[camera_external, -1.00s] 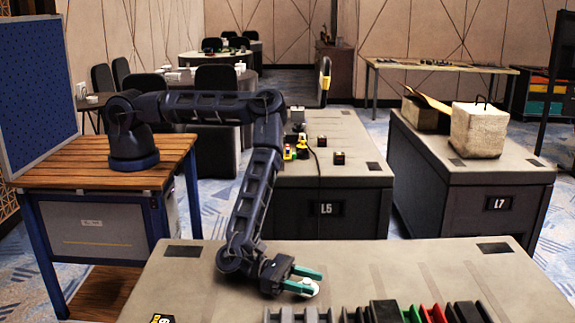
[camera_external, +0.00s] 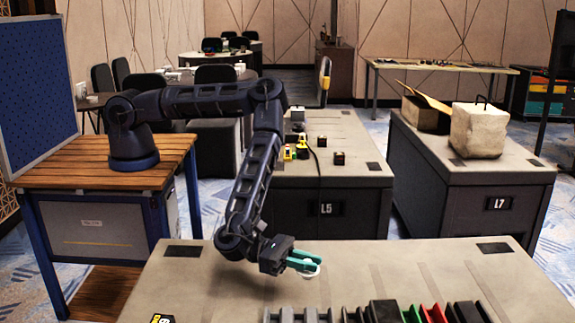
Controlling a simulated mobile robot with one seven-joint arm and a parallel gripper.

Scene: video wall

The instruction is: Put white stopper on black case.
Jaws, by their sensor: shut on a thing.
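My gripper (camera_external: 306,262) has teal fingers and hangs a little above the front grey table. It is shut on a small white round thing, the white stopper (camera_external: 310,272), which shows just below the fingertips. The stopper is partly hidden by the fingers. Black blocks (camera_external: 384,312) stand at the front edge of the table, cut off by the bottom of the picture. I cannot tell which of them, if any, is the black case.
The front table (camera_external: 215,285) is clear around and left of my gripper. Grey, red and green pieces (camera_external: 432,313) line its front edge. Table L5 (camera_external: 345,180) behind holds several small objects.

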